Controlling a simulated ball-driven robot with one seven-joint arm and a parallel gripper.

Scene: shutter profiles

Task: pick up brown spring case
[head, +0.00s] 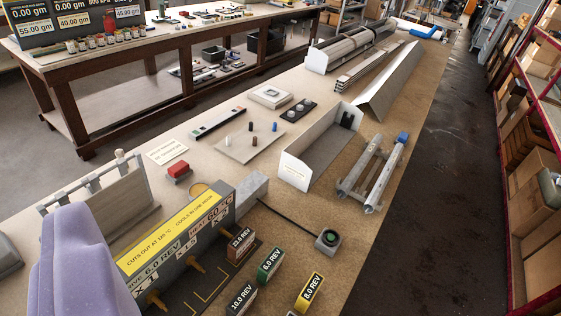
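The brown spring case (241,245) is a small block with a white label that appears to read 23.0 REV. It stands upright at the right end of a long grey housing (190,240), close to one of the brass shafts on its front. Green (270,265), yellow (309,292) and dark grey (241,298) labelled cases stand apart from it, nearer the camera. A lavender rounded part, probably mine, fills the lower left. No gripper fingertips show, so I cannot see what they hold.
A dark pad with yellow corner marks (205,292) lies before the housing. A dark rod runs from the housing to a small grey box with a green top (328,240). Metal rails (372,175) and an open white tray (325,152) lie farther back. Bench surface right of the cases is clear.

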